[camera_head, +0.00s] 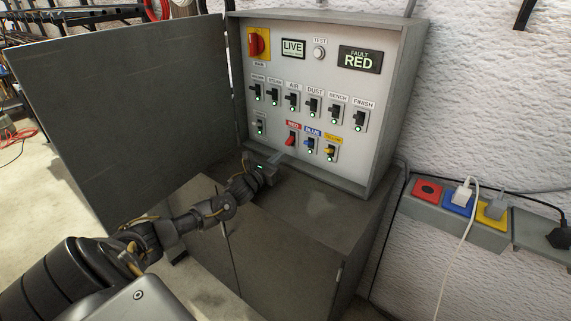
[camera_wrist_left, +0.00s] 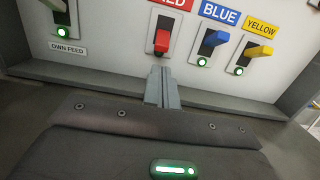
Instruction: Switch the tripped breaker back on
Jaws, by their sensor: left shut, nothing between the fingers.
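The grey breaker panel (camera_head: 284,125) stands open, and its fault display (camera_head: 359,60) reads RED. The red switch (camera_head: 292,140) is in the lower row, beside the blue switch (camera_head: 310,145) and the yellow switch (camera_head: 329,151). In the left wrist view the red lever (camera_wrist_left: 161,40) sits at a different slant from the blue lever (camera_wrist_left: 213,40) and yellow lever (camera_wrist_left: 257,50). My left gripper (camera_head: 279,158) is shut and empty, just below the red switch. My right gripper is out of view.
The open cabinet door (camera_head: 120,105) stands left of my left arm. Other breakers (camera_head: 313,105) with green lamps fill the row above. A red rotary switch (camera_head: 257,43) is at top left. Red, blue and yellow sockets (camera_head: 428,191) with plugs and cords are on the right wall.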

